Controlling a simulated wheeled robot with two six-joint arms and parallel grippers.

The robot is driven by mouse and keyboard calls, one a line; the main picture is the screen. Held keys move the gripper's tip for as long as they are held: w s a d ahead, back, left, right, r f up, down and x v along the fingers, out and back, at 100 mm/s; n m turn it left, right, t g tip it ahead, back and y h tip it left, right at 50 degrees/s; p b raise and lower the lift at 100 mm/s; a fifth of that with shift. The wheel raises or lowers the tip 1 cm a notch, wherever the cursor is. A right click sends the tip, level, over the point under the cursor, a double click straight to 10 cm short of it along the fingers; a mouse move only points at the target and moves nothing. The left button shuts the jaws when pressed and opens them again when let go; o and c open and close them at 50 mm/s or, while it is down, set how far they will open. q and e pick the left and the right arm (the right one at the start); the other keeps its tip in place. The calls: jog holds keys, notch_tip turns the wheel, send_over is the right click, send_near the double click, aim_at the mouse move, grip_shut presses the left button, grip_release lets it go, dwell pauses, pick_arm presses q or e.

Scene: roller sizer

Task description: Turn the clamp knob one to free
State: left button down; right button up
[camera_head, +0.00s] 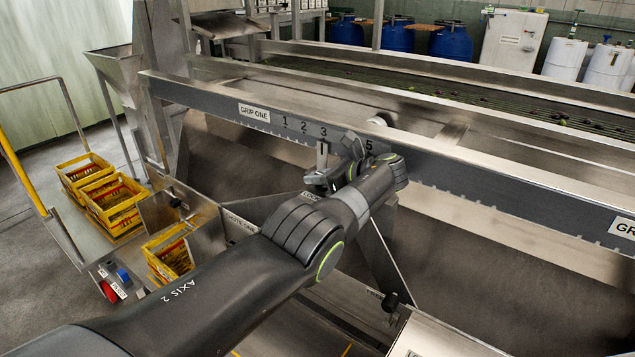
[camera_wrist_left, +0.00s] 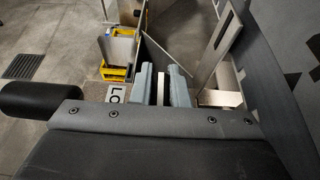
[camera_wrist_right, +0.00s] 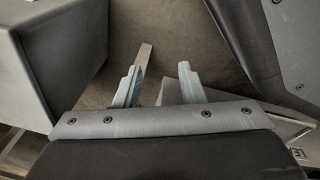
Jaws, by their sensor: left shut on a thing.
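The tab (camera_head: 322,155) also shows in the head view, standing just below the number 3. No knob marked one can be picked out for certain; my left arm and wrist cover part of the rail around the number 4. My right gripper (camera_wrist_right: 158,88) shows only in its wrist view, with its fingers apart and nothing between them.
A black knob (camera_head: 391,301) is on the lower frame. Yellow crates (camera_head: 112,205) stand at the left behind a yellow handrail (camera_head: 22,172). Blue drums (camera_head: 451,43) stand at the back.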

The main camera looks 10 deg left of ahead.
pick_arm(q)
jog(key=shift+r, duration=0.1)
jog(key=c, duration=1.4)
grip_release()
